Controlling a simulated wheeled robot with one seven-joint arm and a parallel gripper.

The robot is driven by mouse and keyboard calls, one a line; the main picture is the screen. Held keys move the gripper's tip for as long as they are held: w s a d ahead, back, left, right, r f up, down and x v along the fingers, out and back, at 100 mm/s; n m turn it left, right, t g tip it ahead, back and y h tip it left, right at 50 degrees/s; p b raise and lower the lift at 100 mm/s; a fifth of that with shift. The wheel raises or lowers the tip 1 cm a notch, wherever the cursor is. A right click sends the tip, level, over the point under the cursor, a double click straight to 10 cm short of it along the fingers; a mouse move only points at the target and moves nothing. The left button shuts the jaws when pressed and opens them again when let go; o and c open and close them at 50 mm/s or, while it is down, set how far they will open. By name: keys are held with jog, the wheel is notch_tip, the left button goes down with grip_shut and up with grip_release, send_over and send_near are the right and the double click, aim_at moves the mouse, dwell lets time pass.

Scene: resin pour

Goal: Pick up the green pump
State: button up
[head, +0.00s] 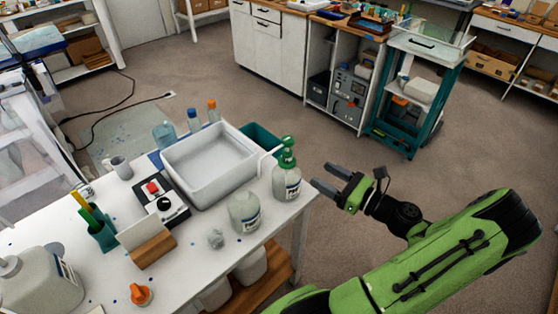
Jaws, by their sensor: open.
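The green pump (287,151) sits upright on top of a clear bottle (286,183) with a label. The bottle stands near the right edge of the white table (205,257). A pale spout reaches left from the pump over the white tray's corner. My gripper (326,179) is open and empty, to the right of the bottle and past the table edge. Its two dark fingers point left towards the bottle, and it looks apart from bottle and pump. The arm comes in from the lower right.
A white tray (205,192) and a teal bin (260,138) are beside the bottle. A black device with a red button (152,187), a green cup (103,235) and a large jug (38,281) are further left. Floor right of the table is clear.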

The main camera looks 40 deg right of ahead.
jog(key=w+a+b, duration=0.1)
jog(key=w, duration=0.4)
jog(key=w+a+b, duration=0.1)
jog(key=w, duration=0.3)
jog(key=w+a+b, duration=0.1)
jog(key=w, duration=0.4)
jog(key=shift+w, duration=0.3)
jog(key=shift+s, duration=0.1)
jog(key=shift+c, duration=0.3)
jog(key=c, duration=1.1)
jog(key=shift+o, duration=0.2)
notch_tip(320, 180, up, 18)
jog(key=p, duration=0.8)
notch_tip(320, 180, up, 12)
jog(key=p, duration=1.4)
send_over(281, 157)
jog(key=shift+f, duration=0.15)
